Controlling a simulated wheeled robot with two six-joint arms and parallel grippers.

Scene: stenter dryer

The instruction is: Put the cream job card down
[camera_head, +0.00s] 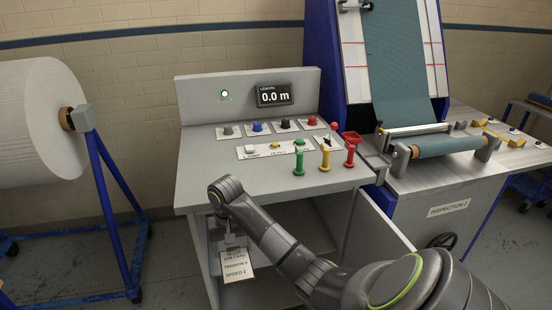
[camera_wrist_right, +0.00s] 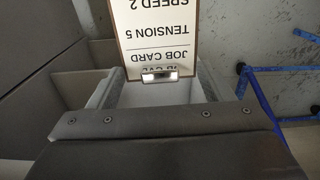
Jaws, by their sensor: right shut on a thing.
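The cream job card (camera_head: 237,266) hangs below my right gripper (camera_head: 233,240), in front of the grey console's open lower bay. It carries the printed lines "TENSION 5" and "SPEED 2". My right gripper is shut on the card's top edge. In the right wrist view the card (camera_wrist_right: 165,35) appears upside down, with "JOB CARD" readable, and the fingertips (camera_wrist_right: 160,76) are at its edge. The card is clear of any surface that I can see. My left gripper is not in view.
The grey console (camera_head: 190,178) has knobs, a "0.0 m" display (camera_head: 274,94) and green, yellow and red handles (camera_head: 325,155) at its right. A white fabric roll (camera_head: 35,125) on a blue stand is left. The inspection table (camera_head: 440,185) is right. The console top's front left is bare.

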